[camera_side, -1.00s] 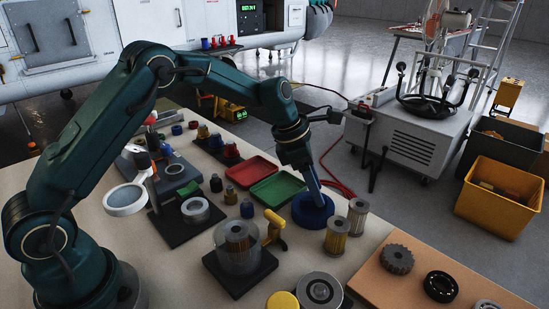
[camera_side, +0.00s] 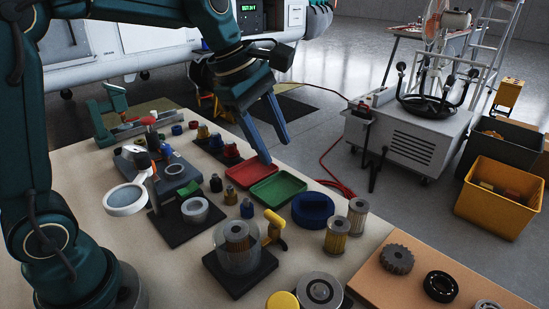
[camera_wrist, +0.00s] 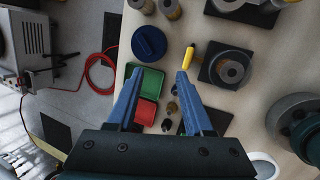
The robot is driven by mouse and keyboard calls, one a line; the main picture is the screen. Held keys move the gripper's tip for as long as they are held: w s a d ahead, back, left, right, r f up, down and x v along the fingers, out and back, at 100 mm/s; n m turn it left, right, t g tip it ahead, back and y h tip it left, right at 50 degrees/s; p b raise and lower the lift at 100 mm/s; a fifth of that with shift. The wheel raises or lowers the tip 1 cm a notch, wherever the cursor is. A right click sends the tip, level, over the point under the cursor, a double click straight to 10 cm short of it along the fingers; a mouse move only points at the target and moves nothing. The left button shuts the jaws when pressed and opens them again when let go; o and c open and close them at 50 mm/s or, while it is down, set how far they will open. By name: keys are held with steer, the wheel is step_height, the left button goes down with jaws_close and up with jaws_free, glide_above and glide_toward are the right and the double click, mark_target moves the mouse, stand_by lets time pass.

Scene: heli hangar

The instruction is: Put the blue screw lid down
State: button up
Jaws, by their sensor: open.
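The blue screw lid (camera_side: 313,211) lies flat on the beige table top, beside the green tray and the metal filters. It also shows whole in the wrist view (camera_wrist: 150,42), with a raised bar across its top. My gripper (camera_side: 276,152) is open and empty, raised above the far edge of the table, up and left of the lid and apart from it. In the wrist view my two blue fingers (camera_wrist: 159,72) are spread wide with nothing between them, and the lid is beyond their tips.
A green tray (camera_side: 278,188) and a red tray (camera_side: 246,170) lie left of the lid. Two filters (camera_side: 336,236) stand just right of it. A clear filter housing (camera_side: 237,248) and a yellow-handled tool (camera_side: 274,226) are nearer. A red cable (camera_side: 335,165) lies on the floor beyond.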

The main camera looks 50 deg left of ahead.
steer(key=s+a+f+m+t+y, duration=0.1)
steer(key=s+f+m+y, duration=0.1)
steer(key=s+m, duration=1.4)
steer(key=m, duration=0.3)
steer(key=shift+s+a+f+t, duration=0.2)
steer(key=shift+s+f+t, duration=0.1)
steer(key=shift+f+t, duration=0.1)
